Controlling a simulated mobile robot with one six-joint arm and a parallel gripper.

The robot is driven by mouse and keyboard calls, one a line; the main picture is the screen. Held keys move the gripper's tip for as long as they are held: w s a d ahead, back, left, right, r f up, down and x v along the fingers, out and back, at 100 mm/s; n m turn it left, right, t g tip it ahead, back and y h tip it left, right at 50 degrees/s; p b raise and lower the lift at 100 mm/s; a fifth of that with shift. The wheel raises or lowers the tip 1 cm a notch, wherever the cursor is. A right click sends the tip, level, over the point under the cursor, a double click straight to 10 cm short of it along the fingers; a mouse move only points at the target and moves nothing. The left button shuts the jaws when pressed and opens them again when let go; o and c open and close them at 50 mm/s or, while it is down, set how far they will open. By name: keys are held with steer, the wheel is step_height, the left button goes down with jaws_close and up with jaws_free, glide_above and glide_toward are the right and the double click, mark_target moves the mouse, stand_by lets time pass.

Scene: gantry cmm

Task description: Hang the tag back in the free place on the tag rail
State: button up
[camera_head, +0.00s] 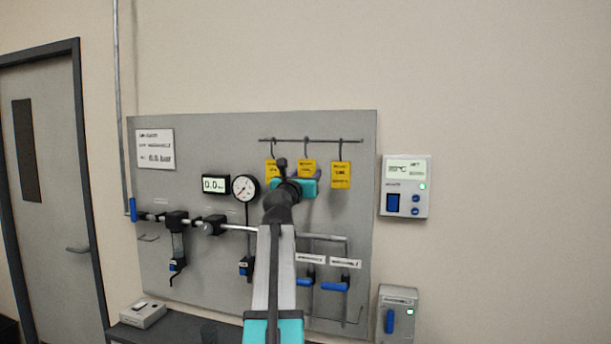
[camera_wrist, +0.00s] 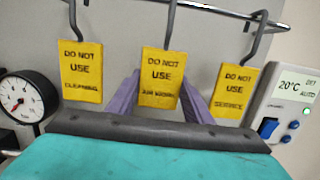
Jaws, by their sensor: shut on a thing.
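My gripper (camera_head: 300,186) is in front of the upper right of the grey panel. The rail (camera_wrist: 220,11) crosses the top.
A pressure gauge (camera_head: 245,187) and a digital display (camera_head: 215,184) are left of my gripper. Pipes with blue-handled valves (camera_head: 335,286) run below. A wall controller (camera_head: 405,187) is to the right. The wall above the panel is clear.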

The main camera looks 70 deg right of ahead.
steer(key=o, duration=1)
steer(key=shift+a, duration=0.15)
steer(key=a+f+b, duration=0.2)
steer(key=a+b, duration=0.1)
steer(key=a, duration=1)
steer(key=shift+s+a, duration=0.2)
steer(key=shift+s, duration=0.2)
